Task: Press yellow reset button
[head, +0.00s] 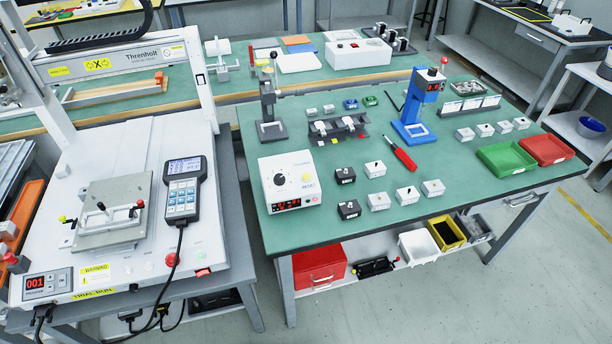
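A white control box (289,181) sits at the near left of the green-topped table. A dark knob (279,179) is on the left of the same face, and a red lit display (287,205) is on the front. Nothing covers the button. Neither of my grippers is in view.
A white gantry machine (150,140) with a handheld keypad (183,189) stands left of the table (245,235). Small dark and white blocks (348,209) lie right of the box. A red-handled screwdriver (404,158), a blue press (417,105) and green bin (506,157) are farther right.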

